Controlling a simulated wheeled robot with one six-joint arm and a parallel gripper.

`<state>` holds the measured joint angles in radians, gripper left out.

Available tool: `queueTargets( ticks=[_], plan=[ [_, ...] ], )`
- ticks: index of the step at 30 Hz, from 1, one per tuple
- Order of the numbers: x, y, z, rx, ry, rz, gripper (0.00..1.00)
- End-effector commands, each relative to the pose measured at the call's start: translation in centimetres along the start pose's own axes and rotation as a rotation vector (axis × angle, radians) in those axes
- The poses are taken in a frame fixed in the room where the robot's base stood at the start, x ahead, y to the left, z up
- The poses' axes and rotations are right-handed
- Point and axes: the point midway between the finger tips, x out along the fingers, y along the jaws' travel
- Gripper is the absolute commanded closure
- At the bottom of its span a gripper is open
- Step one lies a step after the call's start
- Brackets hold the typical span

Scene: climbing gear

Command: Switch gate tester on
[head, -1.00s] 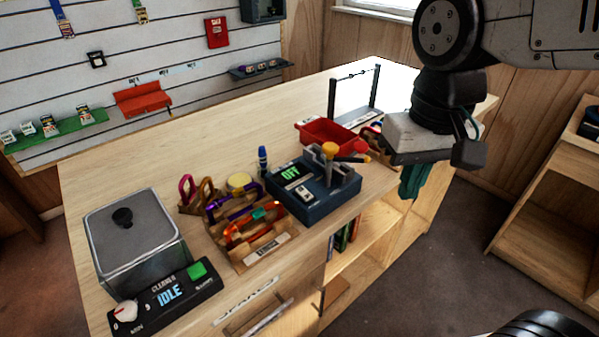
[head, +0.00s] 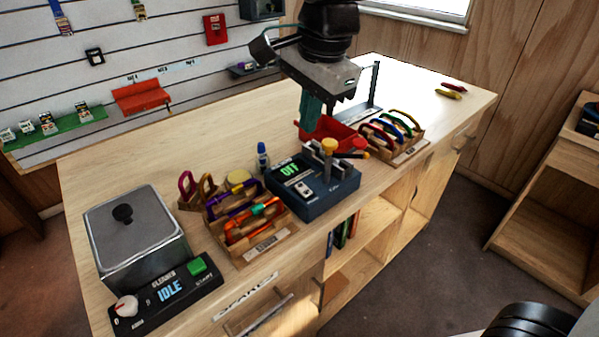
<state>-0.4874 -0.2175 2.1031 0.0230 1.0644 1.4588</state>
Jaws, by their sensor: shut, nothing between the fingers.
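The gate tester (head: 325,195) is a dark blue box on the workbench, right of centre. Its green display (head: 289,170) reads OFF. A small pale switch (head: 303,188) sits on its top face below the display. My gripper (head: 307,132) has teal fingers pointing down, shut and empty. In the picture it is above and behind the tester, in front of the red tray, apart from the tester.
Behind the tester are a red tray (head: 345,128) and a thin metal frame (head: 375,85). Wooden racks of carabiners stand to the right (head: 410,145) and left (head: 265,245). A blue marker (head: 262,157) stands beside the tester. A metal cleaner (head: 130,235) reads IDLE. The back-left bench top is clear.

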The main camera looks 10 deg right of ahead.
Motion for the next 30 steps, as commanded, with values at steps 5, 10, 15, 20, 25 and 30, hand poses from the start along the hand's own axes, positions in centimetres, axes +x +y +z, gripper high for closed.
queueTargets(
  ticks=[5,10,15,20,25,30],
  plan=[
    [0.1,0.0,0.1,-0.002,0.0,0.001,1.0],
    [1.8,0.1,0.1,-0.003,-0.001,0.004,1.0],
    [5.2,0.1,0.1,-0.003,-0.001,0.007,1.0],
    [8.7,0.1,0.1,-0.004,-0.001,0.006,1.0],
    [11.8,0.1,0.1,-0.004,-0.001,0.004,1.0],
    [13.5,0.1,0.1,-0.004,-0.001,0.004,1.0]
  ],
)
